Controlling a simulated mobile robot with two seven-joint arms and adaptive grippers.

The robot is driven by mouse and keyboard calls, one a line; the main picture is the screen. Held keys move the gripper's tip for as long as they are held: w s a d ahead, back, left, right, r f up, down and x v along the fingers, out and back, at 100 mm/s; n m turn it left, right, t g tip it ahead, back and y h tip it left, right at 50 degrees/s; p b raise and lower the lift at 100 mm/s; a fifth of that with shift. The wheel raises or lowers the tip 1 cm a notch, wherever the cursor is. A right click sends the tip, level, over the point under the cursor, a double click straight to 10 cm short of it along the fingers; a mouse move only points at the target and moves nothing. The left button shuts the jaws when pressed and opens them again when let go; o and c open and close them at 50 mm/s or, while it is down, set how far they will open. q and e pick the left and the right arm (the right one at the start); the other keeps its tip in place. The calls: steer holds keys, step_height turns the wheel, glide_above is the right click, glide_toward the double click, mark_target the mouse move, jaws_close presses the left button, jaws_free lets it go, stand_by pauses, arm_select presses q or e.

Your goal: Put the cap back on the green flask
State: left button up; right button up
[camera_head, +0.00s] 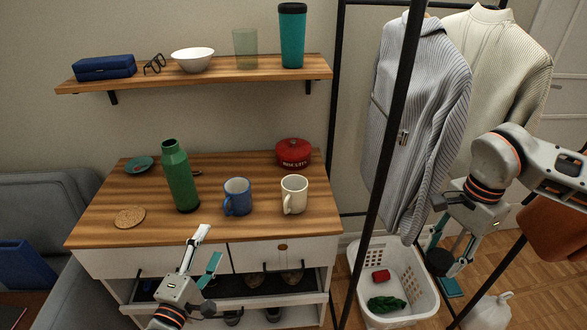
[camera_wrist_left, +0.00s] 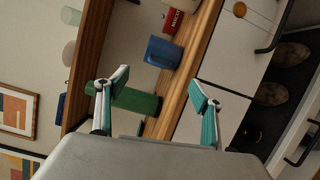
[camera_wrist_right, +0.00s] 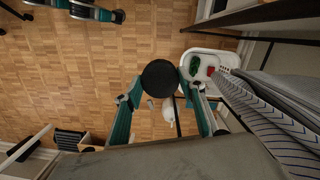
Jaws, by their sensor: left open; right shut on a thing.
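The green flask (camera_head: 180,178) stands upright on the left part of the wooden desk top, its neck bare. In the left wrist view the flask (camera_wrist_left: 137,99) appears beyond and between my open fingers, not touched. My left gripper (camera_head: 207,249) is open and empty in front of the desk's drawers. My right gripper (camera_head: 448,250) is shut on a dark round piece that looks like the cap (camera_head: 440,262). It holds this out over the floor, to the right of the laundry basket. The cap also shows as a black disc in the right wrist view (camera_wrist_right: 160,78).
A shelf (camera_head: 215,74) hangs above. A black rack post (camera_head: 385,150) and laundry basket (camera_head: 428,296) stand between desk and right arm.

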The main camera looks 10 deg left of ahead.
arm_select(q)
steer(key=w+a+r+n+y, duration=0.4)
steer(key=a+n, duration=0.3)
steer(key=n, duration=0.4)
arm_select(e)
steer(key=m, duration=0.1)
steer(key=w+f+m, duration=0.1)
steer(key=m, duration=0.1)
steer(key=f+m, duration=0.1)
steer(key=shift+w+d+m, duration=0.35)
steer(key=shift+m, duration=0.05)
steer(key=m, duration=0.2)
steer(key=w+f+m, duration=0.1)
steer(key=shift+d+t+y+b, duration=0.25)
steer(key=shift+t+y+b, duration=0.05)
steer(key=shift+b, duration=0.1)
arm_select(q)
steer(key=n+y, duration=0.2)
steer(key=n, duration=0.7)
glide_toward(180, 188)
steer(key=shift+w+a+g, duration=0.15)
steer(key=shift+w+g, duration=0.15)
steer(key=shift+w, duration=0.4)
arm_select(e)
steer(key=shift+w+m, duration=0.15)
steer(key=shift+m, duration=0.45)
arm_select(q)
steer(key=shift+x, duration=3.4)
arm_select(e)
steer(key=shift+r, duration=0.2)
